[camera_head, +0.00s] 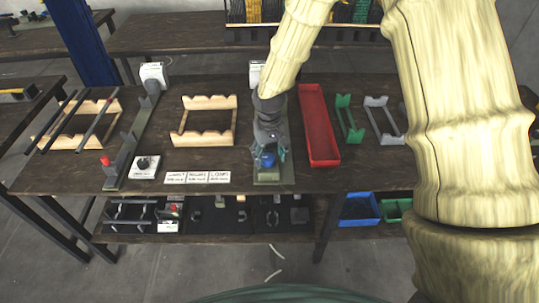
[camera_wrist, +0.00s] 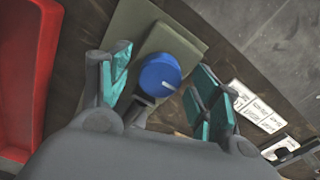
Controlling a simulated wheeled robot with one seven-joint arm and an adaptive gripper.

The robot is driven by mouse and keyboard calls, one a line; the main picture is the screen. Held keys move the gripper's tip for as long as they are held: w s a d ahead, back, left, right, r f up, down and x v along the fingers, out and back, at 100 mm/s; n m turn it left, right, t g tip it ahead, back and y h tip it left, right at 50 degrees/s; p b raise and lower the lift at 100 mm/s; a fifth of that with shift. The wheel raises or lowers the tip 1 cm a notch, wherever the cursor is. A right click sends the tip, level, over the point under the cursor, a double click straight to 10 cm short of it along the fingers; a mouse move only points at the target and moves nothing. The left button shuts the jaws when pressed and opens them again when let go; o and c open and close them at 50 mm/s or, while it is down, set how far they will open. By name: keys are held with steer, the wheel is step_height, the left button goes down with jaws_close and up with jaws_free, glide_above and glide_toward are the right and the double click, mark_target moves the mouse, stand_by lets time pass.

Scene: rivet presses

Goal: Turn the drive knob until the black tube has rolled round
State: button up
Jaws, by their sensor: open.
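The drive knob is a round blue knob (camera_wrist: 160,75) with a short white mark near its rim, on a grey-green base plate (camera_wrist: 205,45). In the head view the blue knob (camera_head: 266,161) shows low on its fixture. My gripper (camera_wrist: 162,88) is open, with teal pads to either side of the knob and gaps visible on both sides. In the head view my gripper (camera_head: 268,155) is over the near end of the fixture. I cannot pick out the black tube at this fixture; my arm hides much of it.
A red tray (camera_head: 318,125) stands just right of the fixture, with green (camera_head: 349,118) and grey (camera_head: 383,120) racks beyond. White label cards (camera_head: 197,177) and a wooden rack (camera_head: 206,120) are to the left. Another fixture with a red knob (camera_head: 105,160) stands further left.

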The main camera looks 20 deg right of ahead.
mark_target(270, 158)
step_height(270, 158, up, 12)
stand_by(0.6)
